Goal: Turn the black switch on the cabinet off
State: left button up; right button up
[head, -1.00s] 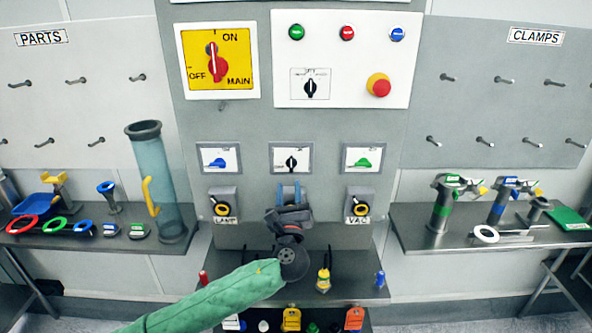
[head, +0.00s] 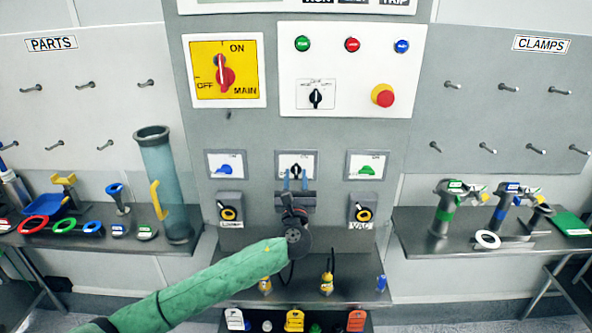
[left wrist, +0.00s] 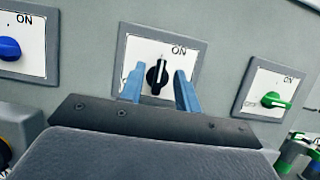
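The black switch (head: 295,169) is the middle one in a row of three framed switches on the grey cabinet. The left wrist view shows its black knob (left wrist: 157,76) on a white plate, its white mark pointing up near the ON label. My left gripper (head: 295,178) is just below and in front of it. In the left wrist view, its two blue fingers (left wrist: 160,90) are open, one on each side of the knob. Nothing is held between them, and I cannot tell whether they touch the knob. My right gripper is not in view.
A blue switch (head: 222,169) is left of the black one and a green switch (head: 367,171) is right. Two yellow-ringed black knobs (head: 229,213) sit below. Another black selector (head: 315,98), a red emergency button (head: 383,96) and the MAIN switch (head: 223,74) are higher up.

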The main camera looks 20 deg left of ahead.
pick_arm(q)
jog(key=shift+w+a+r, duration=0.15)
jog(key=shift+w+r, duration=0.05)
jog(key=shift+w, duration=0.4)
